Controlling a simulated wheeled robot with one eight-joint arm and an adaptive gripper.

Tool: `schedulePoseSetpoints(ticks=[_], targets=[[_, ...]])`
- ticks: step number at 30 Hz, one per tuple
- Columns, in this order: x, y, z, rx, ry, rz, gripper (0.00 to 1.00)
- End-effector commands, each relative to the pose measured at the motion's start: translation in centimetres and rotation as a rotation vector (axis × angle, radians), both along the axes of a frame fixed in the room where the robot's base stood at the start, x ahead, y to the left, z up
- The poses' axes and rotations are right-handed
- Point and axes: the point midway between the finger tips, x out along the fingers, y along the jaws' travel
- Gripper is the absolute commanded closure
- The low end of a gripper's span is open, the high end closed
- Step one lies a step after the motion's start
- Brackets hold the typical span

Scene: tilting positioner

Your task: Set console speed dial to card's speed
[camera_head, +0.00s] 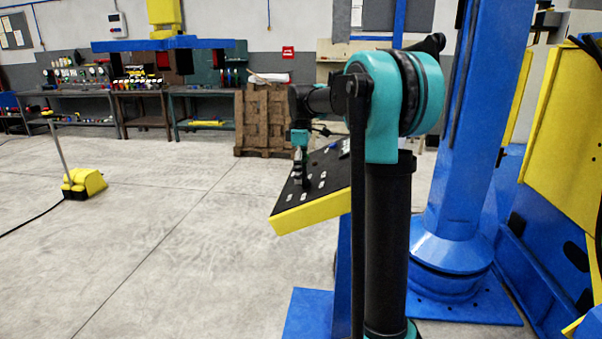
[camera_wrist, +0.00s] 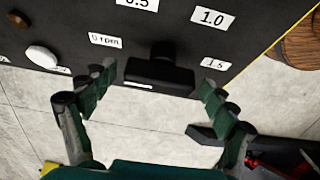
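The console (camera_head: 292,217) has a sloping black panel with a yellow edge. In the wrist view, a black speed dial (camera_wrist: 160,72) sits on this panel. White labels around it read 0 rpm (camera_wrist: 106,40), 0.5 (camera_wrist: 140,3), 1.0 (camera_wrist: 212,18) and 1.5 (camera_wrist: 216,63). A short white mark shows on the dial's near lower edge; which label it indicates I cannot tell. My gripper (camera_wrist: 156,80) is open, with one finger on each side of the dial and visible gaps. In the head view my gripper (camera_head: 300,168) is over the panel. No readable speed card shows.
A white round button (camera_wrist: 42,56) and a brown one (camera_wrist: 18,20) are left of the dial. A blue column (camera_head: 455,150) stands right of my arm. A yellow foot pedal (camera_head: 85,184) is on the floor at left. Workbenches and pallets (camera_head: 263,120) stand behind; the left floor is mostly clear.

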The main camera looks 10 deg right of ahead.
Motion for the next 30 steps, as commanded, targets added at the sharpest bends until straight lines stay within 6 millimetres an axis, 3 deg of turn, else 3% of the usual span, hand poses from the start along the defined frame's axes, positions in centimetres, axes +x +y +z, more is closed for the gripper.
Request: schedulePoseSetpoints(ticks=[1, 10, 20, 30], targets=[[0.0, 0.0, 0.01, 0.0, 0.0, 0.0, 0.25], [0.0, 0.0, 0.02, 0.0, 0.0, 0.0, 0.6], [-0.1, 0.03, 0.03, -0.008, -0.024, -0.047, 0.6], [-0.29, 0.17, -0.01, -0.043, -0.133, -0.261, 0.6]])
